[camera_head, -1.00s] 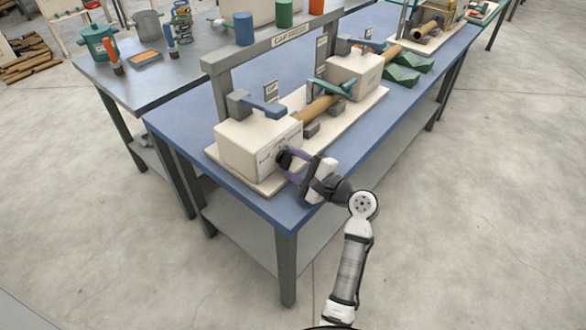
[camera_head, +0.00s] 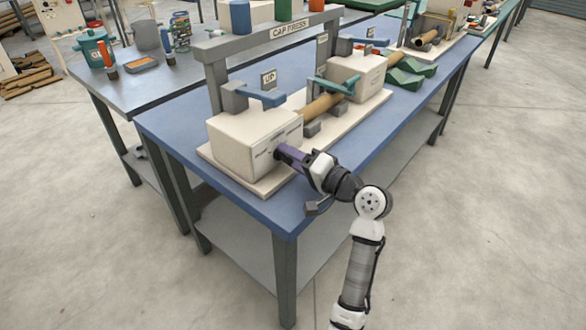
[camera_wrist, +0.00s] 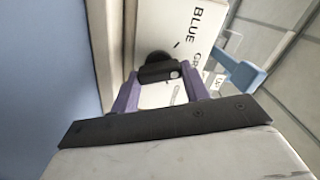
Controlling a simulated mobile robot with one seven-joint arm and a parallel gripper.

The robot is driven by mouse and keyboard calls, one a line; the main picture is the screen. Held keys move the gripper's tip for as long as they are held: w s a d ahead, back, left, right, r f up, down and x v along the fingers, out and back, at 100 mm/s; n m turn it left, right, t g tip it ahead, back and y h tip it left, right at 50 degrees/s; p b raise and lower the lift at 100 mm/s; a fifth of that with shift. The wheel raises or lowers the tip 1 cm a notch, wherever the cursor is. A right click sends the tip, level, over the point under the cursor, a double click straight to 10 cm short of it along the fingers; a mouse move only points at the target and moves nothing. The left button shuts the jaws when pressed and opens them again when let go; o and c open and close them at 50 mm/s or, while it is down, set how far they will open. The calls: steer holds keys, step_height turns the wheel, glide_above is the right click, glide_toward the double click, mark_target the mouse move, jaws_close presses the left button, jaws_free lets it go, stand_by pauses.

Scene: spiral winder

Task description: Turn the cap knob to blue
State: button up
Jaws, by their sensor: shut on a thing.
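The cap knob (camera_wrist: 158,68) is dark, with a pale dot near its right end. It sits on the pale front panel (camera_wrist: 172,22) of the cap press (camera_head: 255,140). The panel carries the word BLUE and part of another word starting with GR, with a short dark tick beside BLUE. My gripper (camera_wrist: 162,88) has its purple fingers on either side of the knob and is shut on it. In the head view my gripper (camera_head: 285,153) meets the near face of the press and hides the knob there. Which mark the knob points at is unclear.
The press stands on a pale base board on a blue table (camera_head: 170,130). Blue (camera_head: 240,17), green (camera_head: 284,10) and orange cylinders stand on top of its frame. A blue lever (camera_head: 262,97) and a teal lever (camera_head: 338,85) stick out. Floor is clear on the right.

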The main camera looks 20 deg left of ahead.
steer(key=n+b, duration=0.3)
steer(key=shift+f+n+b, duration=0.25)
steer(key=shift+n+b, duration=0.15)
steer(key=n+b, duration=0.3)
steer(key=shift+s+r+n, duration=0.1)
steer(key=shift+r+n, duration=0.1)
steer(key=shift+n, duration=0.1)
steer(key=shift+r+b, duration=0.1)
steer(key=shift+b, duration=0.2)
steer(key=o, duration=1)
steer(key=b+v, duration=0.1)
steer(key=v, duration=1.3)
steer(key=shift+a+r, duration=0.1)
